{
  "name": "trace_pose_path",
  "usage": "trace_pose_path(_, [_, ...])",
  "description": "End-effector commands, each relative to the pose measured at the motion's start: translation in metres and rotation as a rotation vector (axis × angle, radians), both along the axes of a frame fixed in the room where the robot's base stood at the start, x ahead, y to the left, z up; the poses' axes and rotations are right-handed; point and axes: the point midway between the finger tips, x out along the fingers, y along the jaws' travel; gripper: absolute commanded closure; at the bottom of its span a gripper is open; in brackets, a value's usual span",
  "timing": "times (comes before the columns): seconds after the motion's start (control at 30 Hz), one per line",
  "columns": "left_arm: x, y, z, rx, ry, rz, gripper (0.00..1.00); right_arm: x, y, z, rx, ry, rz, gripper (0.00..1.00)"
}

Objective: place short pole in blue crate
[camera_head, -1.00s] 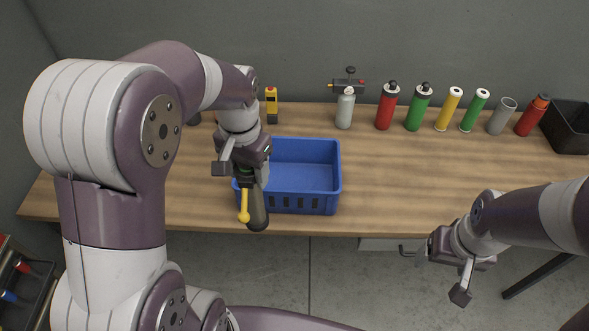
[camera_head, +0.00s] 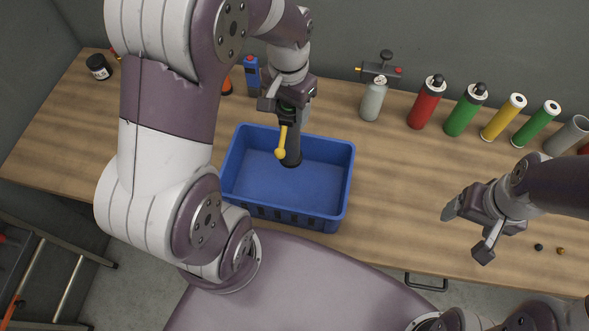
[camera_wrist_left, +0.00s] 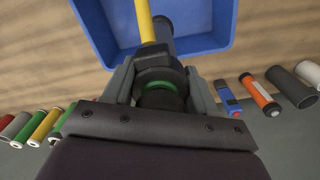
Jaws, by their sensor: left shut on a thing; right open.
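The short pole, a dark cylinder (camera_head: 291,152) with a green ring and a yellow ball-ended bar, hangs down from my left gripper (camera_head: 292,102), which is shut on it near the top. The blue crate (camera_head: 262,216) stands on the table. In the head view the pole's lower end lies over the crate's opening near its back wall; its height above the floor is hard to tell. In the left wrist view the pole (camera_wrist_left: 160,38) overlaps the crate (camera_wrist_left: 205,42). My right gripper (camera_head: 467,231) is open and empty at the right, near the table's front edge.
A grey bottle (camera_head: 373,100), a red canister (camera_head: 427,102) and several green, yellow and grey cylinders line the table's back. A blue tool (camera_head: 252,75) stands behind the crate, a black jar (camera_head: 98,67) at far left. Bare wood (camera_head: 395,170) lies right of the crate.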

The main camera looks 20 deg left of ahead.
Motion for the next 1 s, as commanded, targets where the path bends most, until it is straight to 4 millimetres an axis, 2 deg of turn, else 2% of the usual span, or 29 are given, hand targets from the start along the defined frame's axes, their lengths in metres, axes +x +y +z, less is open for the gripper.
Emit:
trace_pose_path(0.23, [-0.002, 0.000, -0.044, -0.001, 0.006, 0.000, 1.00, 0.000, 0.000, 0.012, 0.000, 0.000, 0.000, 0.23])
trace_pose_path(0.53, [-0.001, 0.000, -0.090, 0.000, 0.005, 0.000, 1.00, 0.000, 0.000, 0.021, 0.000, 0.000, 0.000, 0.23])
trace_pose_path(0.63, [-0.001, 0.000, -0.097, 0.000, 0.002, 0.000, 1.00, 0.000, 0.000, 0.021, 0.000, 0.000, 0.000, 0.23])
trace_pose_path(0.97, [-0.001, 0.000, -0.102, 0.000, 0.001, 0.000, 1.00, 0.000, 0.000, 0.017, 0.000, 0.000, 0.000, 0.23])
trace_pose_path(1.0, [-0.001, 0.000, -0.101, -0.001, 0.002, 0.000, 0.30, 0.000, 0.000, 0.018, 0.000, 0.000, 0.000, 0.23])
